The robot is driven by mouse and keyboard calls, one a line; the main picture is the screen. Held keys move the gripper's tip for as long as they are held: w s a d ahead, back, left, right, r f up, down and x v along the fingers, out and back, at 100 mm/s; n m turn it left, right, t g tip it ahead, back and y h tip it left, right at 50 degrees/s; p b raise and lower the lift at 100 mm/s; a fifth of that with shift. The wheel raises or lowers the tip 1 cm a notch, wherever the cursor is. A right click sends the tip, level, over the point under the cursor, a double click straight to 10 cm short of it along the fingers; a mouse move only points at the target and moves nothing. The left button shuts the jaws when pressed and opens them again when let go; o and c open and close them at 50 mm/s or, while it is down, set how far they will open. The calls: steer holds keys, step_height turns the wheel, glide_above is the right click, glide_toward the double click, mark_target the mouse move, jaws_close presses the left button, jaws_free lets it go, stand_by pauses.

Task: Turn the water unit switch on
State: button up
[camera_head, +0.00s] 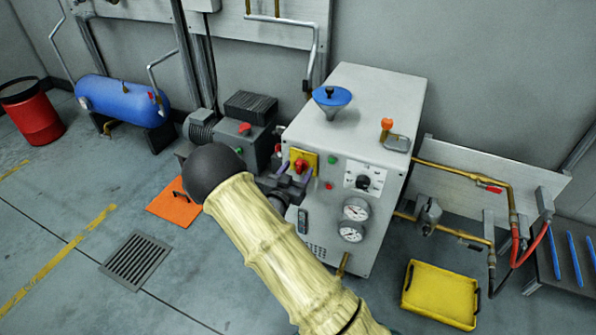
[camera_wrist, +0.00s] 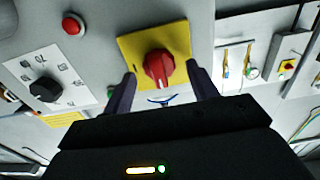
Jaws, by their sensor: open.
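The water unit is a white cabinet (camera_head: 335,120). On its front is a red rotary switch (camera_head: 300,166) on a yellow plate. In the wrist view the red switch knob (camera_wrist: 159,70) stands out from the yellow plate (camera_wrist: 132,46), its grip roughly upright in the picture. My gripper (camera_head: 292,179) is at the front of the cabinet by the switch. In the wrist view my gripper (camera_wrist: 161,77) is open, with one dark finger on each side of the knob. Gaps show between fingers and knob. My arm hides the lower left of the cabinet.
A black selector knob (camera_head: 363,182), a red button (camera_wrist: 72,24) and two gauges (camera_head: 355,209) are on the same front. A blue funnel (camera_head: 331,98) and an orange-topped part (camera_head: 387,125) are on top. A yellow tray (camera_head: 441,293) lies on the floor at right; floor at left is mostly clear.

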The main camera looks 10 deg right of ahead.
steer(key=shift+w+d, duration=0.35)
steer(key=shift+w, duration=0.1)
steer(key=c, duration=1)
steer(key=shift+o, duration=0.2)
